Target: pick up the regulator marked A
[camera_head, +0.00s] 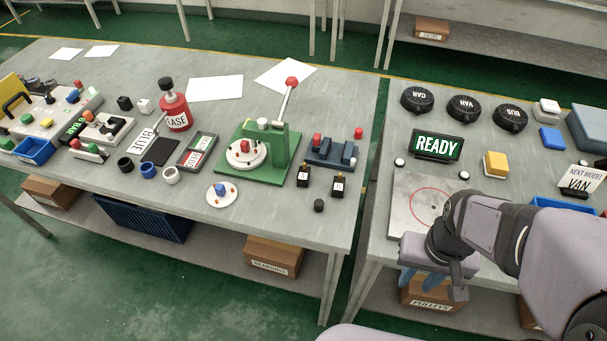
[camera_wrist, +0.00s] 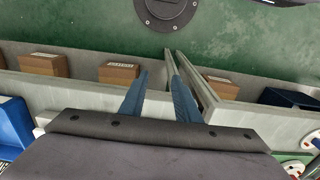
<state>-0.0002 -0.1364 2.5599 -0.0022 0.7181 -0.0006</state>
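Two small black blocks with white labels, a left one (camera_head: 304,176) and a right one (camera_head: 338,186), stand near the front edge of the left table in the head view. They look like the regulators, but their labels are too small to read, so I cannot tell which is marked A. My gripper (camera_head: 418,281) is at the front edge of the right table, well to the right of both blocks. In the wrist view its two blue fingers (camera_wrist: 160,85) are apart with nothing between them. Neither block is clearly visible in the wrist view.
A green press (camera_head: 278,150) with a tall red-knobbed lever stands behind and left of the blocks. A blue fixture (camera_head: 331,151) is just behind them and a small black cylinder (camera_head: 319,205) in front. A gap separates the two tables.

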